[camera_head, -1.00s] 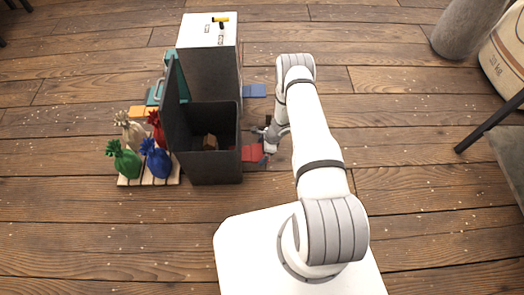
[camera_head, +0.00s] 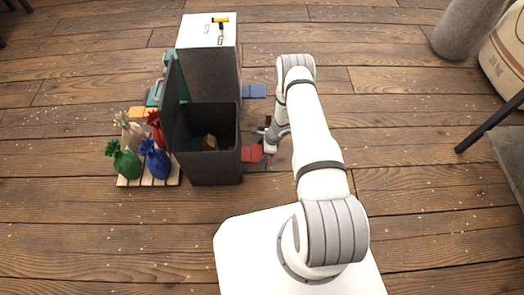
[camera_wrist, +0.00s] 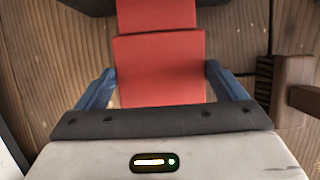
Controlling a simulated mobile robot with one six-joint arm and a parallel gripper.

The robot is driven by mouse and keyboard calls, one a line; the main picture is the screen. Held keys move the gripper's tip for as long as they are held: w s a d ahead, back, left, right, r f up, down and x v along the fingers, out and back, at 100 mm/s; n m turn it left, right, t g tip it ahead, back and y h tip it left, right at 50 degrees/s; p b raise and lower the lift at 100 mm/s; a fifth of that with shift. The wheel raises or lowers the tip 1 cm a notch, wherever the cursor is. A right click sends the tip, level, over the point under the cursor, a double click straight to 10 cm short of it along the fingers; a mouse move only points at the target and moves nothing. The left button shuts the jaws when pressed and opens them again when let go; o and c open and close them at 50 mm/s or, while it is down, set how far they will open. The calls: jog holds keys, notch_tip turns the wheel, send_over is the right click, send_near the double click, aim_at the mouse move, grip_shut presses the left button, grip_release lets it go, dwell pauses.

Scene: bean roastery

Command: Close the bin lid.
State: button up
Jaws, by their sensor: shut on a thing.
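The dark open bin (camera_head: 215,168) stands left of my arm, with a small brown object (camera_head: 209,142) inside. Its dark lid (camera_head: 172,95) stands up, nearly vertical, along the bin's left side. A red pedal-like plate (camera_head: 251,153) sticks out low from the bin's right side. My gripper (camera_head: 268,143) is down beside the bin at this plate, partly hidden by my wrist. In the wrist view the red plate (camera_wrist: 160,72) lies between the blue fingers of my gripper (camera_wrist: 162,88), which is shut on it.
A grey cabinet-like bin (camera_head: 212,70) with a white top and a blue plate (camera_head: 254,91) stands directly behind. Green, blue, red and beige sacks sit on a wooden pallet (camera_head: 130,183) at the left. The floor (camera_head: 420,200) right of my arm is clear.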

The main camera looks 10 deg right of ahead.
aim_at(259, 153)
jog(key=shift+d+f, duration=0.15)
jog(key=shift+f, duration=0.3)
jog(key=shift+f+b, duration=0.3)
jog(key=shift+b, duration=0.1)
jog(key=shift+w+a+f+b, duration=0.15)
jog(key=shift+a+f+b, duration=0.7)
jog(key=shift+f, duration=0.2)
jog(key=shift+a+r, duration=0.15)
jog(key=shift+r, duration=0.1)
jog(key=shift+w+a+r, duration=0.1)
jog(key=shift+w, duration=0.05)
jog(key=o, duration=1.1)
